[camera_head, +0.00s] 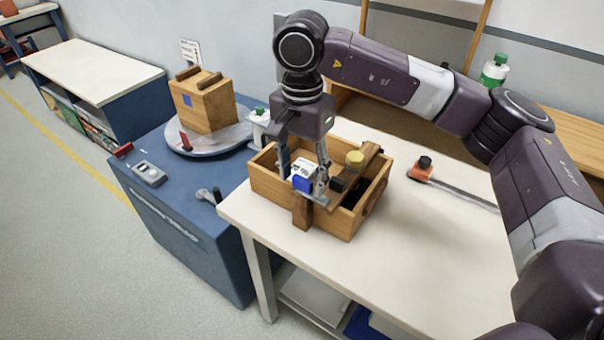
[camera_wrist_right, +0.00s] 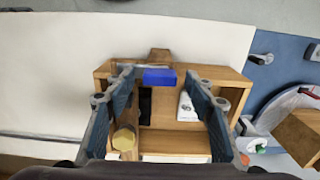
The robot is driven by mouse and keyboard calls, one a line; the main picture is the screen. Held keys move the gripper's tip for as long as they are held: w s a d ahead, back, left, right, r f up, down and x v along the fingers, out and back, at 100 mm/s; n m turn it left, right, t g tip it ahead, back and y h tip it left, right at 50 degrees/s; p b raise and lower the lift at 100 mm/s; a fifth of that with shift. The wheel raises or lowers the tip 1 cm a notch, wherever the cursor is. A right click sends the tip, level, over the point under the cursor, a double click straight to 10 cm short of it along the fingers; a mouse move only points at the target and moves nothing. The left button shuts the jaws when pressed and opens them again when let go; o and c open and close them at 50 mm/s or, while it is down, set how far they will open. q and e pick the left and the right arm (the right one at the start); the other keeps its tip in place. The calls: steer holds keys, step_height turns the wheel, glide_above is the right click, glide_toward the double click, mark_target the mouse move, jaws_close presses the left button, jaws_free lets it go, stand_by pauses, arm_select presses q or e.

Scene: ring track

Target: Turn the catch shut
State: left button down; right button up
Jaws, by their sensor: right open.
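A blue block (camera_head: 301,184), probably the catch's handle, sits at the front wall of an open wooden box (camera_head: 268,189), beside a grey metal strip. The blue block also shows in the right wrist view (camera_wrist_right: 160,77), near the middle. A short wooden piece (camera_head: 302,213) sticks out below it at the front of the box. My right gripper (camera_head: 303,188) points down over the box's front, its open fingers on either side of the blue block. In the right wrist view the fingers (camera_wrist_right: 172,125) stand wide apart with nothing clamped. My left gripper is not in view.
A yellow knob (camera_head: 355,158) sits on a wooden strip across the box. A white labelled item (camera_head: 304,167) lies inside. An orange tool (camera_head: 421,169) lies right on the white table (camera_head: 400,260). A turntable (camera_head: 215,140) carries a wooden box (camera_head: 207,105) on the blue bench.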

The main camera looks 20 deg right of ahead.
mark_target(302, 179)
step_height(302, 179, up, 12)
stand_by(0.4)
steer(key=shift+f, duration=0.15)
